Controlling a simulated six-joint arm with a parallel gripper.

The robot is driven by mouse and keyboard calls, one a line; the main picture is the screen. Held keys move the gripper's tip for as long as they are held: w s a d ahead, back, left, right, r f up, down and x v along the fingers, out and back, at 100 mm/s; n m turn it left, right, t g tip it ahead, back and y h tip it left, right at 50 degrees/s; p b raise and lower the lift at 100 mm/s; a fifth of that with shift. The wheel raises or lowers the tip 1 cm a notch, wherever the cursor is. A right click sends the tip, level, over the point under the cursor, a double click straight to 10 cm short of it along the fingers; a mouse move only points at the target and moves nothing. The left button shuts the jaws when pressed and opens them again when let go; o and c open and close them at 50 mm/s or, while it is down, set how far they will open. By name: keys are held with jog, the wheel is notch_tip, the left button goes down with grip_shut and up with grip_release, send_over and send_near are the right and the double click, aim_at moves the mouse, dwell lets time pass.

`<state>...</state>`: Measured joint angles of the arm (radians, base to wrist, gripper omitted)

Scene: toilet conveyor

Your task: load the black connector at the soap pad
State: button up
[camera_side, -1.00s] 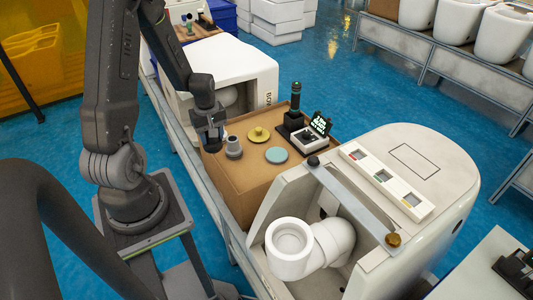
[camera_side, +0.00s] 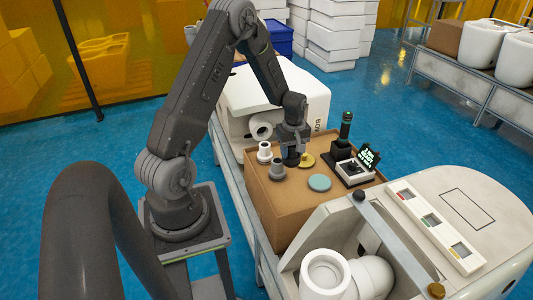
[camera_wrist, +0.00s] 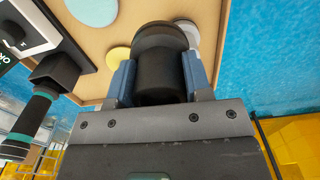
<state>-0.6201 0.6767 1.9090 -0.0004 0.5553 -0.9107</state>
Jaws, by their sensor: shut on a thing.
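My gripper (camera_side: 292,148) is shut on the black connector (camera_wrist: 160,65), a dark round piece that fills the space between the blue-grey jaws in the wrist view. In the side view the connector's dark lower end (camera_side: 291,159) hangs over the back part of the cardboard box top, just left of a yellow disc (camera_side: 304,160). I cannot tell whether it touches the box. A light blue disc (camera_side: 319,182) lies nearer the camera. No pad label is readable, so I cannot tell which is the soap pad.
A white connector (camera_side: 264,153) and a grey connector (camera_side: 277,169) stand to the left on the cardboard box (camera_side: 262,199). A black handle on a stand (camera_side: 343,138), a joystick unit (camera_side: 354,171) and a lit sign (camera_side: 369,156) stand at the right. White toilet units flank the box.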

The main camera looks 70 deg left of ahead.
jog(key=w+d+f, duration=0.2)
jog(key=w+d, duration=0.2)
jog(key=w, duration=0.6)
jog(key=shift+d+f, duration=0.1)
jog(key=shift+f, duration=2.6)
jog(key=shift+f, duration=0.5)
notch_tip(320, 180, up, 7)
dwell(0.4)
